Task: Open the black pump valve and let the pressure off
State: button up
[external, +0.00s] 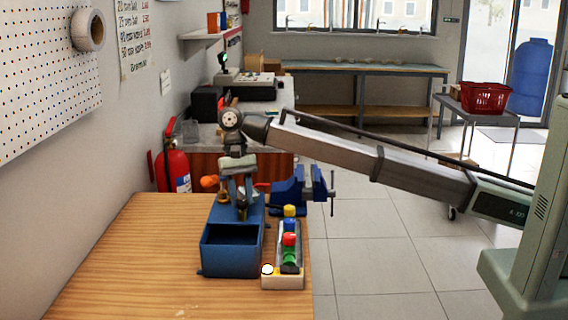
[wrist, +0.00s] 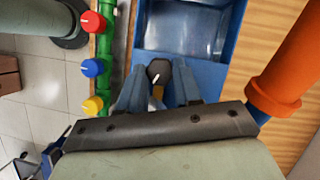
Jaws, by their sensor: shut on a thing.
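The black pump valve (wrist: 158,72) is a round black knob with a white mark, in the wrist view at the near edge of the blue pump tank (wrist: 182,62). The mark slants up to the right. My gripper (wrist: 158,90) is shut on the black valve, with one finger on each side of it. In the external view my gripper (external: 240,190) points down over the back part of the blue pump tank (external: 232,269). The valve cannot be made out there. An orange handle (wrist: 282,68) lies right of my gripper in the wrist view.
A row of red (wrist: 93,22), blue (wrist: 92,68) and yellow (wrist: 93,105) knobs on a green pipe stands beside the tank. A blue vise (external: 290,194) is behind it. The wooden bench (external: 130,255) is clear on the left.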

jog(key=o, duration=1)
jog(key=shift+o, duration=0.2)
jog(key=m, duration=0.2)
jog(key=m+y, duration=0.1)
jog(key=m, duration=0.1)
jog(key=m+y, duration=0.1)
jog(key=m, duration=0.1)
jog(key=shift+d, duration=0.3)
jog(key=m+y, duration=0.1)
jog(key=m, duration=0.2)
jog(key=m+t+y, duration=0.1)
jog(key=m, duration=0.3)
jog(key=shift+s+d+y, duration=0.1)
jog(key=shift+d+y, duration=0.05)
jog(key=shift+y, duration=0.25)
jog(key=v, duration=1.4)
jog(key=w+d+f+n+y, duration=0.1)
jog(key=w+d+y, duration=0.2)
jog(key=w, duration=0.7)
jog(key=w+d+f+n+g+y, duration=0.1)
jog(key=w+d+n+y, duration=0.1)
jog(key=w+d, duration=0.4)
jog(key=w, duration=0.5)
jog(key=shift+w+f+y, duration=0.2)
jog(key=shift+w+y, duration=0.1)
jog(key=shift+y, duration=0.1)
jog(key=shift+d, duration=0.15)
